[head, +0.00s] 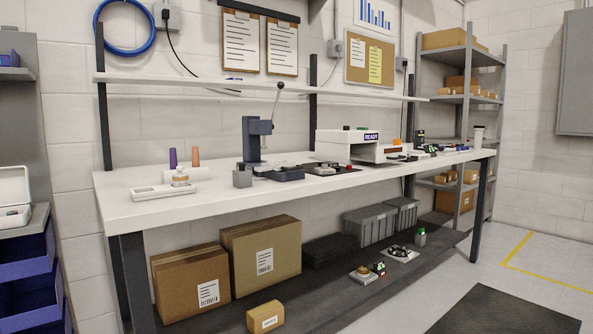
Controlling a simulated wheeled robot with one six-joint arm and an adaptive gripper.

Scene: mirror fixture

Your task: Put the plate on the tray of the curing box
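A white box (342,147) with a small "READY" display stands on the long white workbench, right of the middle; I take it to be the curing box. Its lower right part (380,153) has a dark front opening. I cannot make out a tray inside it from here. Small dark and red items (330,168) lie on the bench in front of it. I cannot tell which small item is the plate. My gripper is not in view.
The workbench (135,212) runs along the wall. A dark lever press (256,140) stands left of the box. A white holder (150,192) lies at the bench's left end. Cartons (190,284) fill the lower shelf's left part. A dark mat (510,314) lies on clear floor at right.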

